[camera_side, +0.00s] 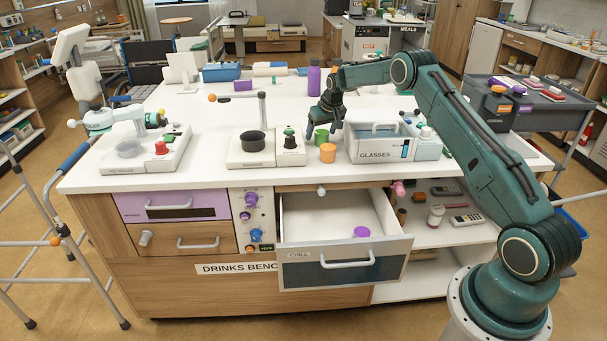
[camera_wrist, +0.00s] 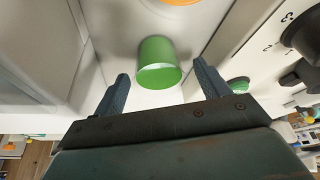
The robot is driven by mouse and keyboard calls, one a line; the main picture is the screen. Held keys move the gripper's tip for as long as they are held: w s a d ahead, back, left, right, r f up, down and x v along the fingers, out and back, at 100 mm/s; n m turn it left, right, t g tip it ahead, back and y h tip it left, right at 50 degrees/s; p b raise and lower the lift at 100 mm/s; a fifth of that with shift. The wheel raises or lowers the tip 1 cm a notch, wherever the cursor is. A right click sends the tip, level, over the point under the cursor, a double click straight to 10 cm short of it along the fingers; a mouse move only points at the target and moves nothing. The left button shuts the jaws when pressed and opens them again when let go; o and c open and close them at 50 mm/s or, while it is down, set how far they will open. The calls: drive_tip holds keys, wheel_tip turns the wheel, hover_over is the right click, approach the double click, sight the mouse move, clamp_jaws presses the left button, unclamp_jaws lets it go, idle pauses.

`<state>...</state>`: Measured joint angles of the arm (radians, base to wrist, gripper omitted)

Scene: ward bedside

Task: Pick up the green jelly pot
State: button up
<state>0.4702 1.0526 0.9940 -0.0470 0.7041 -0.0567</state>
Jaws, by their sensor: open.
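The green jelly pot (camera_side: 321,136) stands on the white bench top, between the machine with the dark pot and the glasses box. In the wrist view the green pot (camera_wrist: 158,62) is ahead of my gripper (camera_wrist: 160,90), roughly centred between the two fingers. The fingers are apart and nothing is held. In the side view my gripper (camera_side: 327,120) hangs over the bench, pointing down close to the green pot. It partly overlaps the pot there, and I cannot tell whether they touch.
An orange pot (camera_side: 328,153) stands just in front of the green one. The glasses box (camera_side: 379,144) is close on the right, and a machine with a dark pot (camera_side: 253,143) on the left. The chill drawer (camera_side: 345,252) is open below, with a purple pot (camera_side: 361,232) inside.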

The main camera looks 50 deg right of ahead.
sight(321, 130)
idle(0.3)
drive_tip(key=c, duration=1)
drive_tip(key=shift+r, duration=0.1)
wheel_tip(321, 130, up, 20)
idle(0.3)
drive_tip(key=shift+a, duration=0.1)
idle(0.5)
